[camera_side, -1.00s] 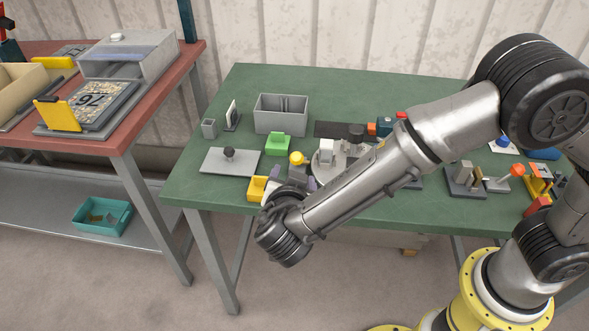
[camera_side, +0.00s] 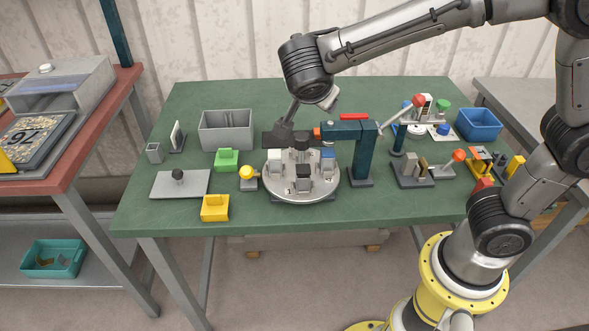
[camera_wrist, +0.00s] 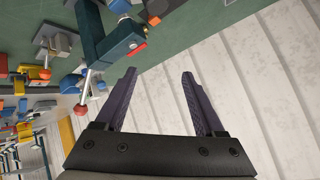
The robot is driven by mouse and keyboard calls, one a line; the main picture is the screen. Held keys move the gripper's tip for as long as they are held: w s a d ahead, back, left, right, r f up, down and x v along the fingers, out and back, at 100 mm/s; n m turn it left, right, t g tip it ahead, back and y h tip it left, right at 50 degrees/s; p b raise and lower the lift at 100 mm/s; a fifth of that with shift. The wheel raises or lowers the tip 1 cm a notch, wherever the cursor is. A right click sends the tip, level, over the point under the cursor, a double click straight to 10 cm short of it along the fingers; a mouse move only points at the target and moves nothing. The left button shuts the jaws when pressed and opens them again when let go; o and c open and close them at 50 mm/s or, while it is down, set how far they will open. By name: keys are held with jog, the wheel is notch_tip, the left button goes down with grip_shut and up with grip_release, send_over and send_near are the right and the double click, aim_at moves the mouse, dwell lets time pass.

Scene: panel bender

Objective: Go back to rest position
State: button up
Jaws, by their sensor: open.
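My gripper (camera_wrist: 159,75) is open in the wrist view, with two dark purple fingers apart and nothing between them. Beyond the fingertips are the green table's edge and the pale wall. In the side view my wrist is raised over the back middle of the green table (camera_side: 255,93); I cannot make out the fingers there. The panel bender, a dark teal press frame (camera_side: 361,150) with a red-knobbed lever (camera_side: 418,101), stands to the right of a round grey turntable (camera_side: 328,186) carrying several small blocks. The press also shows in the wrist view (camera_wrist: 122,42).
A grey bin (camera_side: 227,130), green block (camera_side: 227,159), yellow block (camera_side: 214,208) and grey plate (camera_side: 195,184) lie left of the turntable. A blue bin (camera_side: 479,124) and small fixtures (camera_side: 415,172) stand right. The table's front right strip is clear.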

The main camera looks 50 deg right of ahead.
jog(key=s+d+r+n+g+y, duration=0.15)
jog(key=s+d, duration=0.25)
jog(key=s, duration=0.4)
jog(key=s+d+r+n+y, duration=0.1)
jog(key=s+d+n+y, duration=0.2)
jog(key=s, duration=0.4)
jog(key=s+a+f+n+t+y, duration=0.2)
jog(key=s+a+f+n+y, duration=0.2)
jog(key=n, duration=0.9)
jog(key=shift+s+a+f, duration=0.2)
jog(key=shift+s+a, duration=0.2)
jog(key=shift+s, duration=0.45)
